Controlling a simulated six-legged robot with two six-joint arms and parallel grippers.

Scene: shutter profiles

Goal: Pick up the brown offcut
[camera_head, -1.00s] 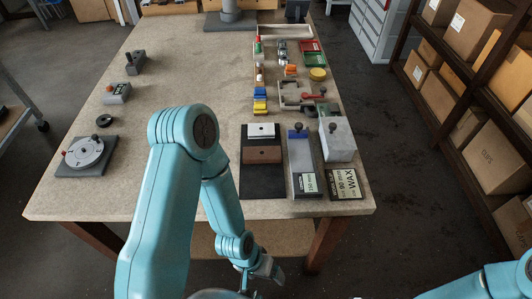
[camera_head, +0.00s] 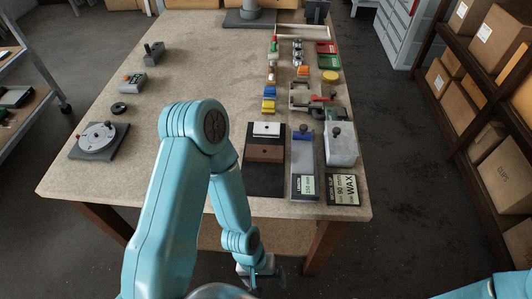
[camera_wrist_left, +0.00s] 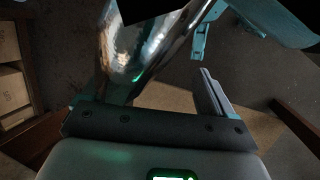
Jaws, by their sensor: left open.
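The brown offcut (camera_head: 265,152) is a small block with a dark hole in its middle. It lies on a black mat (camera_head: 263,182) near the table's front edge, just in front of a white block (camera_head: 267,129) of similar shape. My left gripper (camera_head: 261,280) hangs in front of the table, lower than its top and well short of the offcut. In the left wrist view the left gripper (camera_wrist_left: 152,92) has its fingers apart with nothing held, and the offcut does not show there. My right arm shows at the lower right, its gripper out of the picture.
Right of the mat stand a grey block with a blue part (camera_head: 303,160) and a grey block with a dark knob (camera_head: 340,146). A round dial (camera_head: 98,138) sits at the table's left. The table's middle is largely clear. Shelves of boxes (camera_head: 497,165) stand at the right.

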